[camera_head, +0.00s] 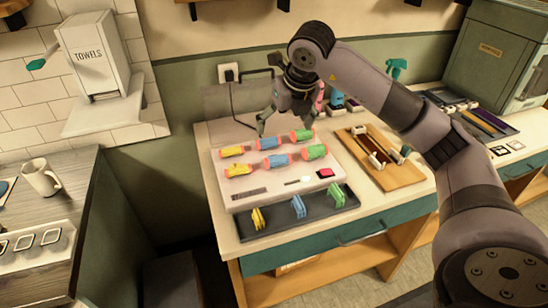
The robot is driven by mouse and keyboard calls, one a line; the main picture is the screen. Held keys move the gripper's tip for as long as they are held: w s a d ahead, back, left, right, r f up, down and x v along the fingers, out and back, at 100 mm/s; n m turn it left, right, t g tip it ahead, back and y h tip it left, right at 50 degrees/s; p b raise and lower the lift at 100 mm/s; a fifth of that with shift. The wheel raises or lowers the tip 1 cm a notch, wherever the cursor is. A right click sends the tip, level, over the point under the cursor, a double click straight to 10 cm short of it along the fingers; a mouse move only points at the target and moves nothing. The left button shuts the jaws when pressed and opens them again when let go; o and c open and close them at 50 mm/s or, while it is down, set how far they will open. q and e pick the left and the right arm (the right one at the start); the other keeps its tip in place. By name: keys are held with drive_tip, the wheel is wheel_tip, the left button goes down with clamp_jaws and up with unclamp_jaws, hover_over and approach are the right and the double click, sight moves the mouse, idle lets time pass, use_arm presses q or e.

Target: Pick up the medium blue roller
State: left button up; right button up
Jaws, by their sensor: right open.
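Two blue rollers with orange-pink ends lie on a pale board (285,190) on the table, one in the back row (268,143) and one in the front row (276,160). Both are in the middle of their row, and I cannot tell which is the medium one. My right gripper (289,124) is open and empty, pointing down just above and behind the back row. Its fingers spread above the area between the back blue roller and the green one (302,135). My left gripper is not in view.
Yellow rollers (232,151) and another green roller (314,152) lie alongside. A dark tray (280,225) with yellow, blue and green clips stands in front. A wooden tray (395,178) is to the right, a towel dispenser (92,55) at left.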

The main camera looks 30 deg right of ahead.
drive_tip(key=d, duration=0.2)
drive_tip(key=p, duration=0.3)
hover_over(278, 157)
drive_tip(key=s, duration=0.2)
drive_tip(key=shift+h, duration=0.3)
drive_tip(key=f, duration=1)
drive_tip(key=shift+s+a+f, duration=0.2)
drive_tip(key=p+x, duration=0.1)
drive_tip(key=x, duration=0.3)
drive_tip(key=shift+w+f+p, duration=0.1)
drive_tip(key=shift+f+p, duration=0.2)
drive_tip(key=shift+p, duration=0.05)
drive_tip(key=shift+w+f, duration=0.2)
drive_tip(key=shift+f, duration=0.25)
drive_tip(key=c, duration=1.2)
